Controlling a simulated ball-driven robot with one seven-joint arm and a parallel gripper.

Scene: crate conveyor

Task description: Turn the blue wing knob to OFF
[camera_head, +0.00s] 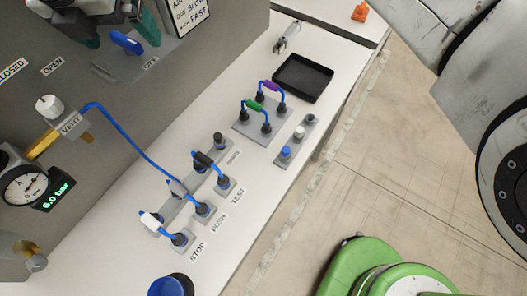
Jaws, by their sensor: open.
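The blue wing knob (127,43) sits on a grey plate (117,66) on the dark panel at the upper left. Its wing slants from upper left to lower right in the picture. A small label (150,62) on the plate beside it seems to read OFF. My gripper (113,33) reaches in from the top edge, with its dark green fingers apart on either side of the knob. It is open and holds nothing. Whether a finger touches the knob I cannot tell. Most of the gripper body is cut off by the frame.
A sign (190,12) showing SLOW and FAST hangs right of the gripper. A VENT valve (50,107) and a gauge (27,188) stand at the left. Blue cable plugs (203,209), a black tray (303,78) and a grey tool (287,37) occupy the white bench.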

